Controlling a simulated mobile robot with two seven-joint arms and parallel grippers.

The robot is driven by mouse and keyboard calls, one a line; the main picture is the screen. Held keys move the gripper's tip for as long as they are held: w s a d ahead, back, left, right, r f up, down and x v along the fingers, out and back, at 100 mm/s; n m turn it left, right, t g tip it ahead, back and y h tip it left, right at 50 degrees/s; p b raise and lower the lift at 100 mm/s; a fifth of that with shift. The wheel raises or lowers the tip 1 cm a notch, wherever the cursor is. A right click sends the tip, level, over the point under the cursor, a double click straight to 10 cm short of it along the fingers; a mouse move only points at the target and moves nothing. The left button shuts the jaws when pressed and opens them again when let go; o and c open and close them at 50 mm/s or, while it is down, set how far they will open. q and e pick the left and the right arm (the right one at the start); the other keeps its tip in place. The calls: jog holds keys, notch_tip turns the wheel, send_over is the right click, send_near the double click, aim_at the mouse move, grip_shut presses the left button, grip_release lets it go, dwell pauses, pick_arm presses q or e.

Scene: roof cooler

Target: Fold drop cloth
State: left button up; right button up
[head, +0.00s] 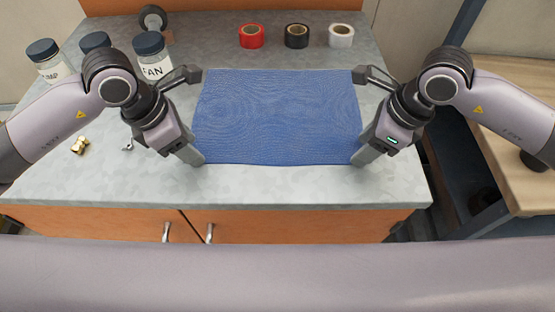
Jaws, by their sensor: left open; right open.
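A blue drop cloth (277,115) lies flat and spread out on the grey worktop (290,185). It looks roughly rectangular, with its long edges at the front and back. My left gripper (196,115) is open at the cloth's left edge, one finger near the back left corner and the other near the front left corner. My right gripper (364,115) is open at the right edge in the same way, with its fingers near the back right and front right corners. I cannot tell whether the fingers touch the cloth. Both corners at the front are partly hidden by the fingers.
Red (251,36), black (296,36) and white (341,36) tape rolls stand behind the cloth. Several lidded jars (47,62) stand at the back left. Small brass fittings (80,145) lie at the left. The worktop in front of the cloth is clear. A wooden bench (520,130) is at the right.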

pick_arm(q)
jog(key=shift+f, duration=0.1)
jog(key=shift+c, duration=0.4)
pick_arm(e)
jog(key=shift+f, duration=0.1)
jog(key=shift+c, duration=0.3)
pick_arm(q)
grip_shut()
pick_arm(e)
grip_shut()
jog(key=shift+r, duration=0.2)
